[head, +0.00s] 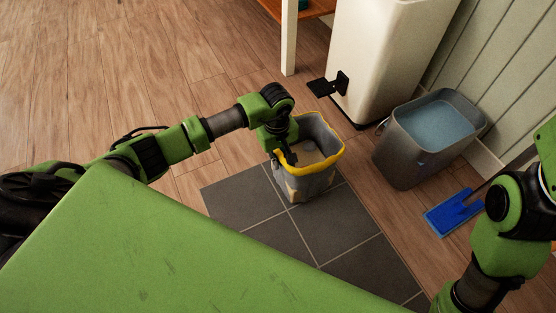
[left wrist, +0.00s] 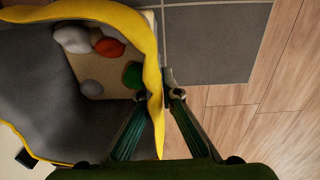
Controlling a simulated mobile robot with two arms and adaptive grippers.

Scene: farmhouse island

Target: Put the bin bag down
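The bin bag (head: 318,184) is a grey, open-topped bag with a yellow rim. In the head view it is upright over the dark tiles; I cannot tell whether its base touches them. My left gripper (head: 287,157) is at the rim's left side. In the left wrist view the fingers of my left gripper (left wrist: 160,95) converge on either side of the yellow rim of the bin bag (left wrist: 150,52), pinching it. White, grey, orange-red and green items show inside the bag. My right arm shows at the right edge of the head view, but its gripper is out of view.
A grey bucket (head: 398,160) of bluish content stands right of the bag. A tall cream bin (head: 375,55) with a black pedal (head: 322,88) stands behind. A blue mop head (head: 453,213) lies at the right. Dark floor tiles (head: 320,232) in front are clear.

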